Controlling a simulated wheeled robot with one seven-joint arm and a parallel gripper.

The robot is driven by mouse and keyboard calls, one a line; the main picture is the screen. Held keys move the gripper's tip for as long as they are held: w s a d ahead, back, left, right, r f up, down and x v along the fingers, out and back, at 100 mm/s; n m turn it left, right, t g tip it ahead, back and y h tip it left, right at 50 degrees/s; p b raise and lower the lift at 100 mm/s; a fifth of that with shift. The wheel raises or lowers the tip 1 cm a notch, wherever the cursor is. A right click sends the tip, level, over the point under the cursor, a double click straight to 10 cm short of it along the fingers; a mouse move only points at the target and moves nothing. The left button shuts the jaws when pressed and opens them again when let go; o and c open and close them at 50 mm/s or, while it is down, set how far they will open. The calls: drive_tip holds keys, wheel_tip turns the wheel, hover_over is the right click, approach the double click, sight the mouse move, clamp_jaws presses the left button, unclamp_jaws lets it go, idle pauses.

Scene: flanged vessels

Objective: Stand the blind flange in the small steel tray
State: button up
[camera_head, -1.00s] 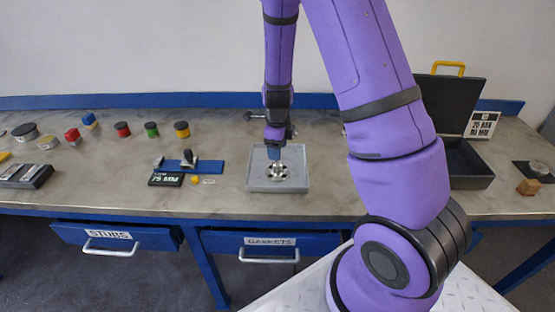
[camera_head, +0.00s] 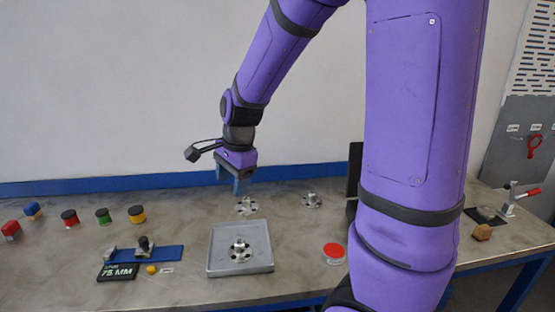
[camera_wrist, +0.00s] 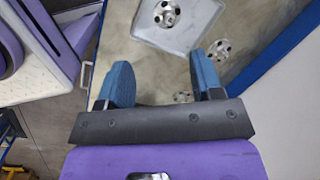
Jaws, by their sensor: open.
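A steel flange with a raised centre and bolt holes (camera_head: 240,250) sits flat in the small steel tray (camera_head: 221,268). The wrist view also shows this flange (camera_wrist: 166,13) in the tray (camera_wrist: 199,28). Two similar flanges, a near one (camera_head: 247,206) and a farther one (camera_head: 312,201), lie on the bench behind the tray; the wrist view shows two flanges outside the tray too. I cannot tell for certain which is the blind flange. My gripper (camera_head: 238,187) is open and empty, raised behind the tray. Its blue fingers (camera_wrist: 161,62) are apart with nothing between them.
A red-topped round piece (camera_head: 334,252) lies right of the tray. A blue fixture (camera_head: 155,255) with a 75 MM sign (camera_head: 118,272) stands left. Several coloured knobs sit farther left. The wall is close behind.

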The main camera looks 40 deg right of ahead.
drive_tip(key=s+a+r+n+t, duration=0.1)
drive_tip(key=s+r+n, duration=0.5)
drive_tip(key=s+n, duration=0.2)
drive_tip(key=s+a+r+n+t+h, duration=0.1)
drive_tip(key=s+r+n+t, duration=0.1)
drive_tip(key=s+r+n, duration=0.5)
drive_tip(key=shift+s+a+n, duration=0.4)
drive_tip(key=shift+s+n, duration=0.7)
drive_tip(key=shift+s, duration=1.05)
drive_tip(key=shift+r, duration=0.1)
